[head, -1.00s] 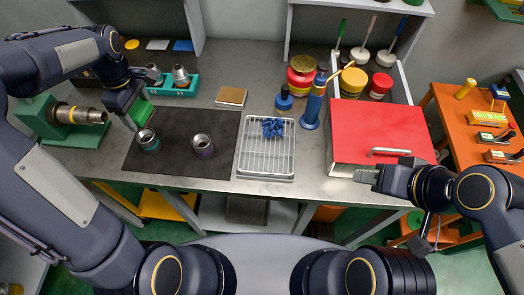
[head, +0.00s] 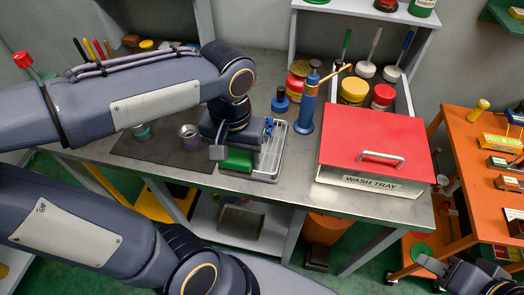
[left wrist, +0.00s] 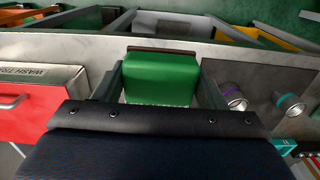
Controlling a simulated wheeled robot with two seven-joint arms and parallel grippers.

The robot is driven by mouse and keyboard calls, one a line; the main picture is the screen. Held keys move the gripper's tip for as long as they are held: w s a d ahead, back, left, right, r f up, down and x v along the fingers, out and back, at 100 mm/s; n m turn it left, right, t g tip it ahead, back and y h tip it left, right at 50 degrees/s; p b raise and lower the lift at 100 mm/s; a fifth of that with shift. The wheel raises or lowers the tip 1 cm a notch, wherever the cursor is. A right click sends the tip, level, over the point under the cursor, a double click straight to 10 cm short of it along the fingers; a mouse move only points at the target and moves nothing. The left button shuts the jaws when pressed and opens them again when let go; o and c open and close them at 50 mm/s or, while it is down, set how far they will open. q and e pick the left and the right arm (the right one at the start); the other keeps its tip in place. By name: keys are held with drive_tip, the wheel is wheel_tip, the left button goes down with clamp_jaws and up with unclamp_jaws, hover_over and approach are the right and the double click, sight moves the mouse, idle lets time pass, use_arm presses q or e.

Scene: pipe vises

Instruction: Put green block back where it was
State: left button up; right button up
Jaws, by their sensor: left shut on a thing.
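The green block (head: 237,160) is between the fingers of my left gripper (head: 235,155), which is shut on it. In the head view it is over the bench's front edge, beside the wire rack (head: 270,160). In the left wrist view the green block (left wrist: 160,78) fills the space between the two fingers, with the bench edge behind it. I cannot tell how high it is above the bench. My right gripper (head: 428,262) is at the lower right, low in front of the orange cart; its opening is unclear.
A dark mat (head: 165,152) with two metal pipe pieces (head: 190,135) lies left of the gripper. The red-lidded wash tray (head: 375,145) stands to the right. Bare bench shows between rack and wash tray.

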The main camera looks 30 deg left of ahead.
use_arm(q)
drive_tip(key=w+a+f, duration=0.1)
drive_tip(key=w+f, duration=0.1)
drive_tip(key=w, duration=0.1)
drive_tip(key=w+a+f, duration=0.1)
drive_tip(key=w+f, duration=0.2)
drive_tip(key=w, duration=0.1)
drive_tip(key=w+a+f+p, duration=0.1)
drive_tip(key=w+f, duration=0.2)
drive_tip(key=w, duration=0.1)
drive_tip(key=shift+a, duration=0.25)
drive_tip(key=shift+w+a+f, duration=0.1)
drive_tip(key=shift+w+f, duration=0.35)
drive_tip(key=shift+f, duration=1.75)
drive_tip(key=shift+f, duration=0.1)
drive_tip(key=o, duration=0.6)
drive_tip(key=shift+f, duration=0.1)
drive_tip(key=o, duration=0.4)
drive_tip(key=shift+o, duration=0.2)
